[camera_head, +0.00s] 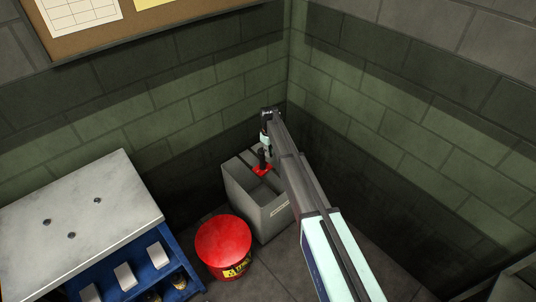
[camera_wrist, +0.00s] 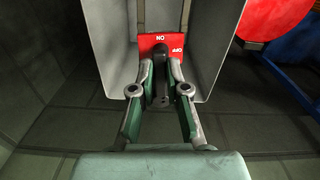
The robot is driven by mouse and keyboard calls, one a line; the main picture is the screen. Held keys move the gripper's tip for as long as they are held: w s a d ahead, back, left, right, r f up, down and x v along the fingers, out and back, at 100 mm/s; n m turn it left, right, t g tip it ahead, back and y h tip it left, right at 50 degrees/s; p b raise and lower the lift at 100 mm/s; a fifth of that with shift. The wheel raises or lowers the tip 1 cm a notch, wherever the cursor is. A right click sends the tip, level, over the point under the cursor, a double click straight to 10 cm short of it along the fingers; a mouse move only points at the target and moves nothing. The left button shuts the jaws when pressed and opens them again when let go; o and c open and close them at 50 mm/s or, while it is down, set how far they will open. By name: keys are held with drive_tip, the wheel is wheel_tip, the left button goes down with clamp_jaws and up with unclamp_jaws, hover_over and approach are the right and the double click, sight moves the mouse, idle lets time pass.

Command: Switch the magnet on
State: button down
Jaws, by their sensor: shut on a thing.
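The magnet's switch is a black lever (camera_wrist: 159,84) on a red plate (camera_wrist: 160,42) marked ON and OFF. The words appear upside down in the wrist view. In the head view, the red plate (camera_head: 262,171) sits on the grey box (camera_head: 270,218) in the corner. My gripper (camera_wrist: 161,72) is shut on the lever, with one finger on each side. In the head view, my gripper (camera_head: 264,152) is just above the red plate, and my arm hides the box's right side. I cannot tell which setting the lever is at.
A red round bin (camera_head: 223,242) stands in front of the box. A blue workbench with a grey top (camera_head: 75,205) is at the left. Block walls meet close behind the box. A cork board (camera_head: 95,33) hangs on the left wall. Some floor is clear beside the box.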

drive_tip(key=c, duration=1.2)
unclamp_jaws()
drive_tip(key=shift+o, duration=0.2)
drive_tip(key=shift+r, duration=0.15)
wheel_tip(320, 180, up, 12)
